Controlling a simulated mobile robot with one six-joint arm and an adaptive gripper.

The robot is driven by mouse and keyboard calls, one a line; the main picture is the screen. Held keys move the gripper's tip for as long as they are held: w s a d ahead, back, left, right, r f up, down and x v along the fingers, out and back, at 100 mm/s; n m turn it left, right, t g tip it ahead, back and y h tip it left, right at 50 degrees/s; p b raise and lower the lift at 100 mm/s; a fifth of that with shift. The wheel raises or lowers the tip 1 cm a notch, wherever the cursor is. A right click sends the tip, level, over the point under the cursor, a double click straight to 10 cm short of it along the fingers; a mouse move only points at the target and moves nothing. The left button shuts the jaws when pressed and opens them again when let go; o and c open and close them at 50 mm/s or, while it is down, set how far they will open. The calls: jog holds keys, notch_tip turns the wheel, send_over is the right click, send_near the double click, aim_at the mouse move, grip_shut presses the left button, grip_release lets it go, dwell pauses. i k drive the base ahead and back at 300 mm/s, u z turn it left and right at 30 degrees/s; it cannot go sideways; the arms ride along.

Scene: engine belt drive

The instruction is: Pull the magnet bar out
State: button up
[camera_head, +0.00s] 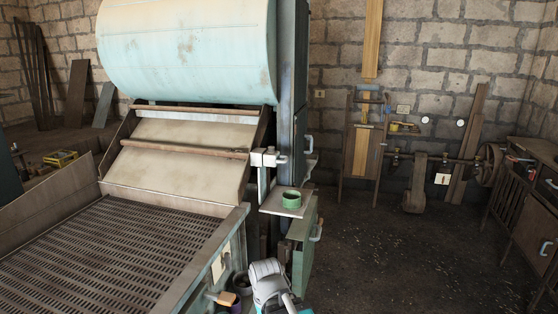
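A long brown bar (185,149) lies across the pale sloped chute of the machine, and it looks like the magnet bar. Its right end meets a pale block (266,158) at the machine's side, with a short end piece on the block's right. I cannot tell where the bar ends and the block begins. White and grey links of my own arm show at the bottom centre, below and apart from the bar. My gripper's fingers cannot be made out, and nothing of mine touches the bar.
A small shelf (290,203) with a green round cup (291,197) juts out below the block. A slatted bed (105,250) fills the left front. A pale blue drum (190,50) hangs above the chute. The floor (400,250) to the right is open.

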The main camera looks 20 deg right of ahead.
aim_at(270, 159)
jog(key=i, duration=0.9)
jog(key=z, duration=0.05)
